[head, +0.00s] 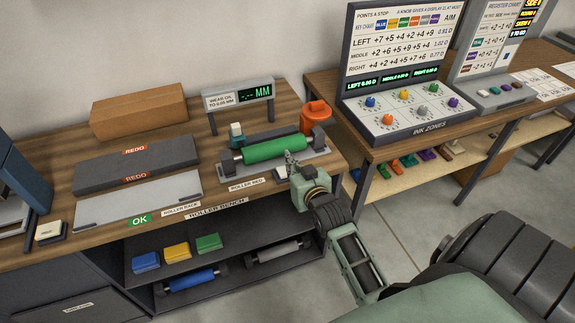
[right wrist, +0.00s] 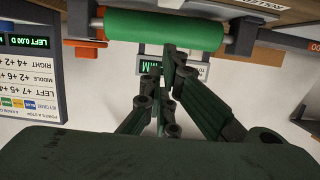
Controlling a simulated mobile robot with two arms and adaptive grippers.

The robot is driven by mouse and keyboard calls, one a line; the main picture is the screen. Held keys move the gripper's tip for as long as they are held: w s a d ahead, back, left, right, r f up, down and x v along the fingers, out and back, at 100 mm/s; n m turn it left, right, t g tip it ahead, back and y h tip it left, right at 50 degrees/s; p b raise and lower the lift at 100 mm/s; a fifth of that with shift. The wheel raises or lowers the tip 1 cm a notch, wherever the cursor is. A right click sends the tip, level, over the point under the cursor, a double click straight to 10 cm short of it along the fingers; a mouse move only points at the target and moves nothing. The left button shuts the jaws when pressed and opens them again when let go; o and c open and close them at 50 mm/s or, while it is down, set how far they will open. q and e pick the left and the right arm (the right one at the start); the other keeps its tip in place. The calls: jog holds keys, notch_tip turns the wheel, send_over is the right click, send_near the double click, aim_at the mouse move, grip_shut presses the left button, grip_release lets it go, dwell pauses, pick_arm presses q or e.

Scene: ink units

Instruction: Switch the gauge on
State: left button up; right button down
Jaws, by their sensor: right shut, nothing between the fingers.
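The gauge display (head: 255,93) stands on posts at the back of the roller bench and shows dashes and "MM" in green. It also shows upside down in the right wrist view (right wrist: 154,68). A green roller (head: 272,148) lies in its cradle in front of the display. A small pale-topped, teal device (head: 236,132) stands by the roller's left end. My right gripper (head: 289,157) is shut and empty at the front of the roller, right of its middle; I cannot tell whether it touches anything. A pale piece (head: 281,171) beside it is partly hidden. My left gripper is out of view.
An orange container (head: 316,113) stands right of the roller. A cardboard box (head: 138,111) and dark REDO rack (head: 137,166) are on the left. The shelf below holds coloured blocks and rollers. The ink zones panel (head: 412,105) stands on the right table.

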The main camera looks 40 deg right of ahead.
aim_at(283, 172)
jog(key=w+f, duration=0.1)
jog(key=w+f+p, duration=0.1)
jog(key=w+f, duration=0.1)
jog(key=shift+w+d+f, duration=0.15)
jog(key=shift+w+d, duration=0.15)
jog(key=shift+d, duration=0.1)
jog(key=shift+f, duration=0.8)
